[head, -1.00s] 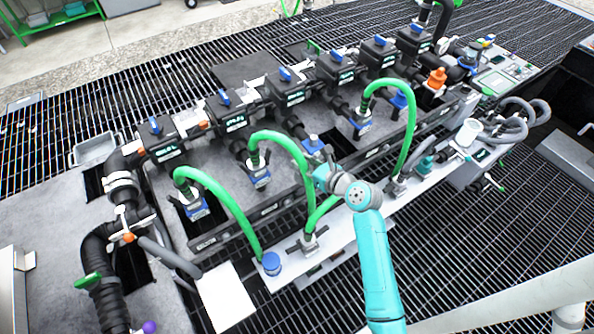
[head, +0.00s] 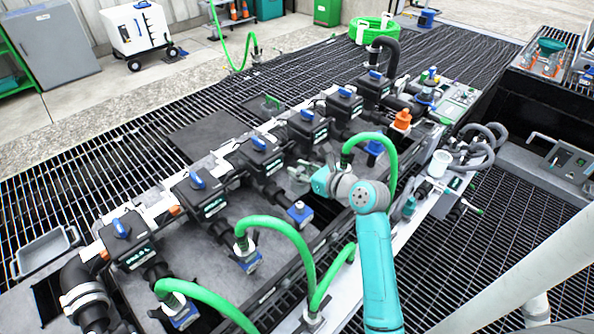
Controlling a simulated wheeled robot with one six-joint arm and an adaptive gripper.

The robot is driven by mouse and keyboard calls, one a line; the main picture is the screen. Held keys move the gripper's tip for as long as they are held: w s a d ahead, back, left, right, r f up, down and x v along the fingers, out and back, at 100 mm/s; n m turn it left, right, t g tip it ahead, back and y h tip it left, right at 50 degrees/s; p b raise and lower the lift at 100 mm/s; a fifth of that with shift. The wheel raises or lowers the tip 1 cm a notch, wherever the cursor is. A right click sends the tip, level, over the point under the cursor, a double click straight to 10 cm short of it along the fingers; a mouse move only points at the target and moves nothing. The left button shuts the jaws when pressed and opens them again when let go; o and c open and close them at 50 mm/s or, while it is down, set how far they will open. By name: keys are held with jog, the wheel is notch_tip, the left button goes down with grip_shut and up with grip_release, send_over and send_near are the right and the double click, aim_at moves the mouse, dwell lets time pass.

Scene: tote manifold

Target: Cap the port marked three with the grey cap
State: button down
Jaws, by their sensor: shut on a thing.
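My gripper (head: 302,176) is small and partly blurred in the head view, above the manifold's middle, left of my turquoise arm. It is shut on a small grey piece that looks like the grey cap; its outline merges with the fingers. An uncovered-by-hose port with a blue fitting (head: 299,212) stands just below the gripper in the picture, apart from it. Neighbouring ports carry green hoses, one on the left (head: 244,248) and one on the right (head: 346,158). The port numbers are too small to read.
A row of black valves with blue handles (head: 258,143) runs behind the ports. Green hoses (head: 290,235) arch up in front. An orange fitting (head: 402,120) and a white cup (head: 438,163) stand at the right. Dark floor grating (head: 500,235) lies clear at the right.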

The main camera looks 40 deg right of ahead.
jog(key=shift+f, duration=5.6)
jog(key=c, duration=0.8)
grip_release()
jog(key=v, duration=1.2)
